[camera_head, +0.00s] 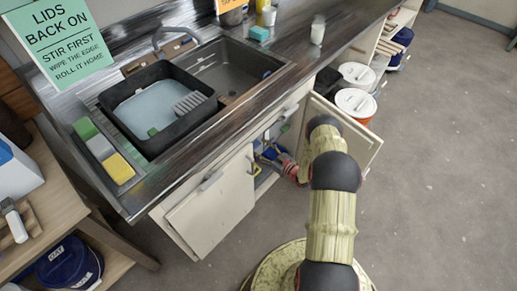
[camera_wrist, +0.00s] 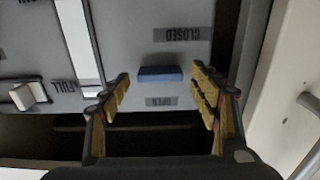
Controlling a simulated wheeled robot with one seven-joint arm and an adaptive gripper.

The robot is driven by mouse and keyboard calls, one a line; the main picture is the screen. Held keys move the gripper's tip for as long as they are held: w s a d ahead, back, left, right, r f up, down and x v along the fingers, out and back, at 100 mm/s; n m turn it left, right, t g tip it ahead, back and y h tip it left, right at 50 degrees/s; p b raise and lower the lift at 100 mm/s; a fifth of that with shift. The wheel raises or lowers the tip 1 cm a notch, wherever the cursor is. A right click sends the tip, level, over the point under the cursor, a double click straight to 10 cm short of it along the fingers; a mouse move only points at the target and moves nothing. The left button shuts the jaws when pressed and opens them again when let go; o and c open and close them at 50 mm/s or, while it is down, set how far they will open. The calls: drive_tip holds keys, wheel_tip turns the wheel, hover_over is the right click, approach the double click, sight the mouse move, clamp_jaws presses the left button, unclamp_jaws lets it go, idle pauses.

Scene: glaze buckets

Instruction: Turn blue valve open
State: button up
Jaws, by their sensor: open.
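The blue valve (camera_wrist: 160,74) shows in the wrist view as a short blue bar lying across the picture on a grey panel. A CLOSED label (camera_wrist: 176,34) is above it and an OPEN label (camera_wrist: 172,101) below it, both upside down. My gripper (camera_wrist: 161,80) is open, with one padded finger on each side of the blue valve. I see gaps between the valve and both fingers. In the head view my arm reaches into the open cupboard under the sink, where the valve cannot be made out clearly.
A white lever (camera_wrist: 28,96) is on the panel at the left in the wrist view. An open cupboard door (camera_head: 352,135) stands right of my arm, and another door (camera_head: 210,212) is to the left. The sink counter (camera_head: 235,125) overhangs the cupboard. Lidded buckets (camera_head: 356,103) stand beyond.

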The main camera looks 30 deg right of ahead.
drive_tip(key=shift+w+a, duration=0.1)
drive_tip(key=shift+w, duration=0.2)
drive_tip(key=shift+c, duration=0.4)
drive_tip(key=c, duration=1.1)
drive_tip(key=m+b, duration=0.1)
drive_tip(key=m, duration=0.3)
drive_tip(key=shift+m+b, duration=0.3)
drive_tip(key=m+b, duration=0.1)
drive_tip(key=m, duration=0.3)
drive_tip(key=shift+d+f, duration=0.1)
drive_tip(key=shift+d, duration=0.1)
drive_tip(key=m, duration=0.5)
drive_tip(key=shift+b, duration=0.35)
drive_tip(key=shift+d+f+m, duration=0.1)
drive_tip(key=shift+m, duration=2.1)
